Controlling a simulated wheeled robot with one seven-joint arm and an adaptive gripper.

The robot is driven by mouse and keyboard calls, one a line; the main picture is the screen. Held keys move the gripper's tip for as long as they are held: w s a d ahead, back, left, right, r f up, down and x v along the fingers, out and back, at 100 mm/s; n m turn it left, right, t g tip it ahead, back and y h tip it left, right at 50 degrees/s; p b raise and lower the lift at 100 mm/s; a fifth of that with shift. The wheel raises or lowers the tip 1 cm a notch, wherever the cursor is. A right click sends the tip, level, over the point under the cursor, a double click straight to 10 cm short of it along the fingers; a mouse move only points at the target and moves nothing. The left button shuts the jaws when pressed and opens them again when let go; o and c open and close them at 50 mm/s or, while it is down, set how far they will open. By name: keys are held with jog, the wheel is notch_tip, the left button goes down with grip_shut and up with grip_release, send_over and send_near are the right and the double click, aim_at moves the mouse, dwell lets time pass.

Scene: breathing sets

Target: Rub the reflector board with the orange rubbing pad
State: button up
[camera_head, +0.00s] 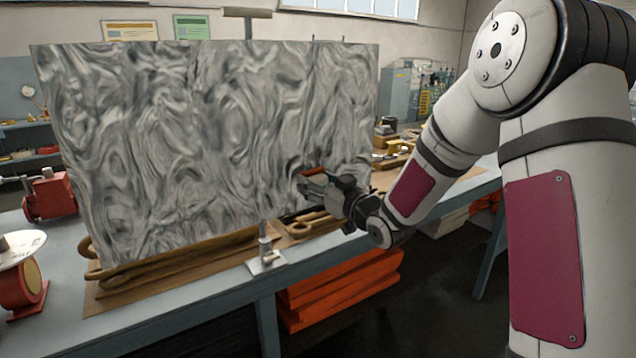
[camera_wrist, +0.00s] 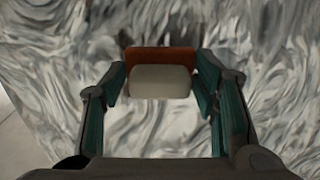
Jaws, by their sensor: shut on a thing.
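The reflector board (camera_head: 190,130) is a large upright panel with a swirled grey and white surface, standing on the workbench. It also fills the background of the wrist view (camera_wrist: 50,60). My gripper (camera_head: 312,186) is in front of the board's lower right part. It is shut on the orange rubbing pad (camera_wrist: 162,56), which shows an orange layer on the far side and a pale block (camera_wrist: 160,82) between the fingers. In the head view only a bit of the orange pad (camera_head: 315,171) shows, close to the board. Whether it touches the board cannot be told.
The workbench (camera_head: 190,305) carries a small clamp-like stand (camera_head: 266,258) in front of the board. A red vise (camera_head: 50,195) is at the left, with a red-based device (camera_head: 22,285) nearer. Orange boxes (camera_head: 340,290) sit beneath the bench. Tools lie right of the board.

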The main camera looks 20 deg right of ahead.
aim_at(317, 164)
jog(key=shift+b+x, duration=0.45)
jog(key=shift+x, duration=0.55)
jog(key=shift+w+d, duration=0.25)
jog(key=shift+d, duration=0.65)
jog(key=shift+w+d, duration=0.25)
jog(key=shift+d, duration=0.6)
jog(key=shift+w+d, duration=0.35)
jog(key=shift+d, duration=0.55)
jog(key=shift+w+d, duration=0.4)
jog(key=shift+d, duration=0.45)
jog(key=shift+s+r+p, duration=0.15)
jog(key=shift+r+p, duration=0.45)
jog(key=shift+r, duration=0.55)
jog(key=shift+s+a, duration=0.25)
jog(key=shift+a, duration=0.75)
jog(key=shift+s+a, duration=0.2)
jog(key=shift+a, duration=0.8)
